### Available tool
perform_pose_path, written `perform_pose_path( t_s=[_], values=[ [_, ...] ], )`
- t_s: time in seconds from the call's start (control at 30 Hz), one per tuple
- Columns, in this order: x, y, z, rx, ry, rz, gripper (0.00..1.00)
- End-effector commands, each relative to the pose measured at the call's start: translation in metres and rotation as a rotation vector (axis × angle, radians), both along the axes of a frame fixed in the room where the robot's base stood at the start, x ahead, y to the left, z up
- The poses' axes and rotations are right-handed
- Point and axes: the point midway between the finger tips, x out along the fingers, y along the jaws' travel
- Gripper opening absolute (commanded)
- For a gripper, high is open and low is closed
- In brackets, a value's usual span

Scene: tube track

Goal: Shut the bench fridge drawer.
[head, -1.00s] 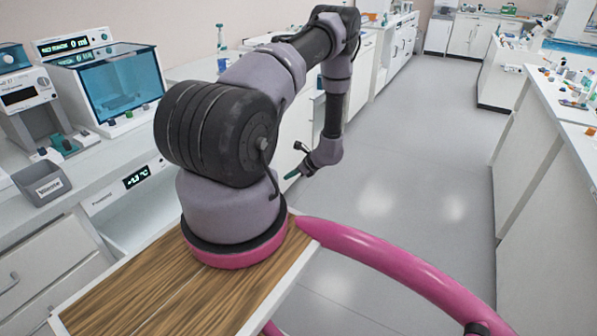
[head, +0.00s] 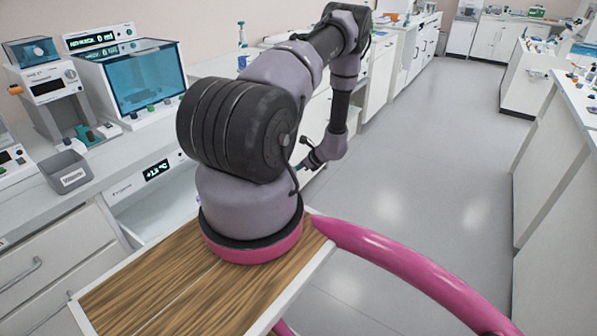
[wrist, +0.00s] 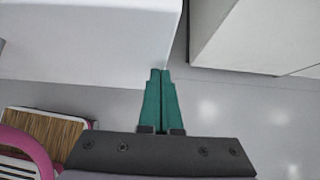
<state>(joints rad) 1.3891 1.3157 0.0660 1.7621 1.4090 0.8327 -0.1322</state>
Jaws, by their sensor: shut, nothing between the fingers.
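The bench fridge (head: 140,187) is at the left in the head view, a white unit under the bench top with a small lit display. A white opening or drawer part shows below its display; my arm and base hide much of it, so I cannot tell how far the drawer is out. My gripper (head: 309,164) hangs low beside the bench fronts, at the aisle. In the wrist view my gripper (wrist: 160,71) is shut and empty, its green fingertips at the lower right corner of a large white box-like surface (wrist: 90,40). I cannot tell whether they touch it.
White cabinets with drawers (head: 50,265) line the left side. A grey bin (head: 68,172) and instruments stand on the bench. The grey floor aisle (head: 420,180) is clear, with another bench (head: 555,190) on the right. In the wrist view another white block (wrist: 250,35) stands across a gap.

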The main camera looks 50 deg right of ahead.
Motion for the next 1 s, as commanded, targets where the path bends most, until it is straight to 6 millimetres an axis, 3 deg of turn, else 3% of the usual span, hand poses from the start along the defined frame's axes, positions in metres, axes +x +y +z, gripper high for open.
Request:
perform_pose_path(
  t_s=[1.0],
  values=[
    [0.187, 0.016, 0.000, -0.001, -0.002, 0.006, 0.00]
  ],
)
